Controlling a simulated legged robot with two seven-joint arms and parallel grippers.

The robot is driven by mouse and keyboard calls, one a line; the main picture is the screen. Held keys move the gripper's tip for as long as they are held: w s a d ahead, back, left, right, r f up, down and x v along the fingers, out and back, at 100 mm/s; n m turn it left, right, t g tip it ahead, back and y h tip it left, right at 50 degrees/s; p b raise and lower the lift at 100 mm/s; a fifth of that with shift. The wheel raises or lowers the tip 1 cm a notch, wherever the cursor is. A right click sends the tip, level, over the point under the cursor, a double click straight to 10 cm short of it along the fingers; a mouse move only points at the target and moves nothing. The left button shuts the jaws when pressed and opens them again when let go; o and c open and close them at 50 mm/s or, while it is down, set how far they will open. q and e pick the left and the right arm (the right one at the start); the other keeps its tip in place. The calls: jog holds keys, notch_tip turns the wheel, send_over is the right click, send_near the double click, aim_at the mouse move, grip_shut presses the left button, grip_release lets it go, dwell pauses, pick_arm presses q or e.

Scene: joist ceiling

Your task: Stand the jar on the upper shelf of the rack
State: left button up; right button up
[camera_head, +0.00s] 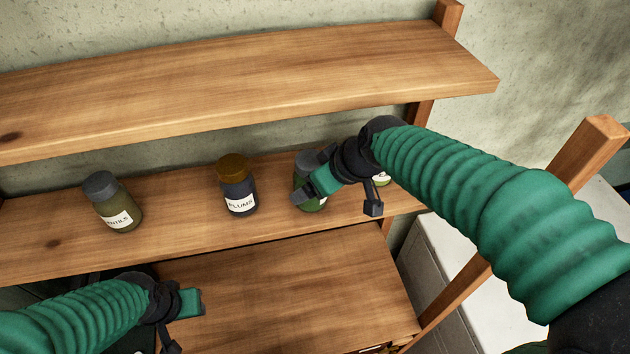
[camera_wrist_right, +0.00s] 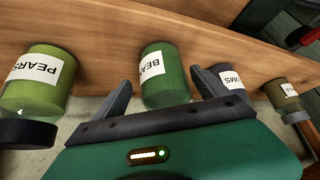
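Several jars stand upright on the lower shelf (camera_head: 60,240); the upper shelf (camera_head: 250,75) looks empty. The green BEANS jar (camera_head: 306,165) with a grey lid is partly hidden by my right gripper (camera_head: 311,176). In the right wrist view this jar (camera_wrist_right: 163,75) stands between the open fingers (camera_wrist_right: 164,92), with a gap on each side. My left gripper (camera_head: 198,302) is low at the left, away from the jars; its fingers are not clear enough to judge.
The PLUMS jar (camera_head: 237,187) and LENTILS jar (camera_head: 112,205) stand left of BEANS. The PEARS jar (camera_wrist_right: 35,80), close beside it, is mostly hidden by my right arm in the head view. A wooden post (camera_head: 590,150) rises at right.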

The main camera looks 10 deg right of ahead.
jog(key=shift+s+d, duration=0.15)
jog(key=shift+d, duration=0.4)
jog(key=shift+w+a+f, duration=0.1)
jog(key=shift+w+a, duration=0.3)
jog(key=shift+a, duration=0.4)
pick_arm(q)
jog(key=shift+s+b+x, duration=0.2)
jog(key=shift+b+x, duration=0.75)
pick_arm(e)
jog(key=v, duration=1.2)
jog(key=shift+s+d, duration=0.1)
